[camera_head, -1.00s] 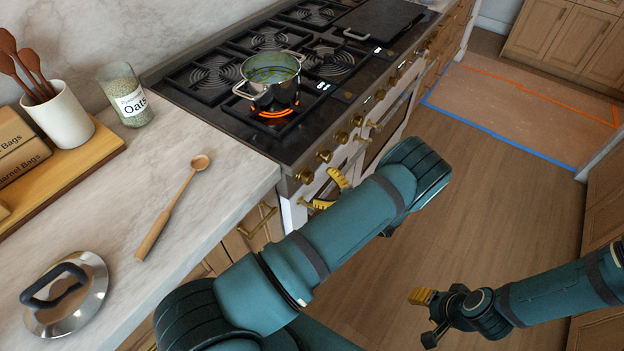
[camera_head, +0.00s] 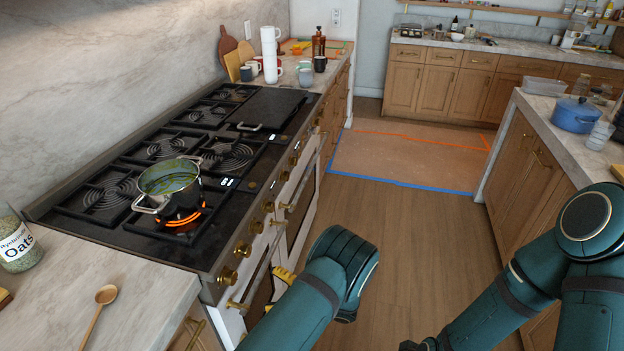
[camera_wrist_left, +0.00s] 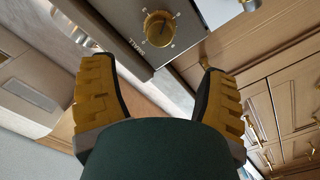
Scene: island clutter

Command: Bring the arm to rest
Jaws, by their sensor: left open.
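My left arm crosses the lower middle of the head view, in front of the stove. My left gripper (camera_head: 276,290) is partly hidden behind that arm, with yellow finger parts showing close to the stove front. In the left wrist view the left gripper (camera_wrist_left: 158,95) has its two yellow fingers wide apart with nothing between them. A brass stove knob (camera_wrist_left: 160,28) shows beyond the fingertips. My right arm comes in from the right edge. Only a dark piece of my right gripper (camera_head: 414,346) shows at the bottom edge, so its fingers are hidden.
The stove (camera_head: 225,262) carries a steel pot (camera_head: 168,187) above a glowing burner. A blue pot (camera_head: 574,116) stands on the right counter (camera_head: 545,112). The wooden floor (camera_head: 400,235) between is clear.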

